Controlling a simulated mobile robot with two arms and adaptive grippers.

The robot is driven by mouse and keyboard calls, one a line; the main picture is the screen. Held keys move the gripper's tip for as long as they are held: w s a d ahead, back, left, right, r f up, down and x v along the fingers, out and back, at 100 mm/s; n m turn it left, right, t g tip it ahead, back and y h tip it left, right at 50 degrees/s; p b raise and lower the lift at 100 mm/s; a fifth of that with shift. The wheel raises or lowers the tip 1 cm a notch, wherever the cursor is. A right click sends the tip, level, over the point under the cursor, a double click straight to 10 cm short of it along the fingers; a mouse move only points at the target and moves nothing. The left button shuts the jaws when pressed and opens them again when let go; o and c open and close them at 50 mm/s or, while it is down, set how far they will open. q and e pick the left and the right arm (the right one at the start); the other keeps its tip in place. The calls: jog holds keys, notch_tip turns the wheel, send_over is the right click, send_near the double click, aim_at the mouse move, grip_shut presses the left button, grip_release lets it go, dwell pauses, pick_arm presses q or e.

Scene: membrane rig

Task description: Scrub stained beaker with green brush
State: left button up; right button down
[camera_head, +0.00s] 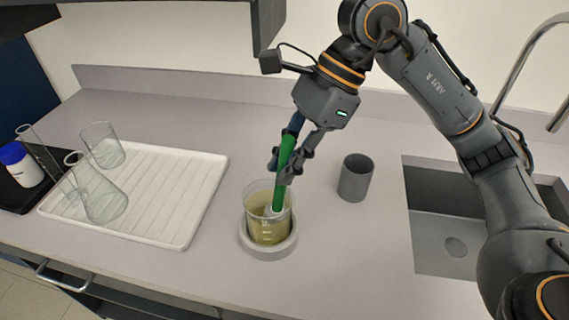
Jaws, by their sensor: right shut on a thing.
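The stained beaker (267,229) is glass with a yellowish-brown tint and stands upright in a round grey holder (268,249) near the counter's front. My right gripper (286,166) is above the beaker and shut on the green brush (286,158). The brush tilts slightly, and its lower end with a pale head reaches down inside the beaker. Whether the head touches the glass cannot be told. My left gripper is not in view.
A grey cup (356,178) stands right of the beaker. A white ribbed drying tray (176,207) with a clear beaker (103,147) and a flask (101,200) lies left. A white bottle with a blue lid (22,165) is at far left. A sink (443,258) is at right.

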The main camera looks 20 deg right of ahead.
jog(key=shift+w+a, duration=0.2)
jog(key=shift+w, duration=0.45)
jog(key=shift+a, duration=0.45)
jog(key=shift+s+d+r, duration=0.1)
jog(key=shift+s+r, duration=0.1)
jog(key=shift+s, duration=0.3)
jog(key=shift+w+b, duration=0.2)
jog(key=shift+b, duration=0.1)
jog(key=shift+w+d, duration=0.15)
jog(key=shift+w, duration=0.35)
jog(key=shift+r, duration=0.1)
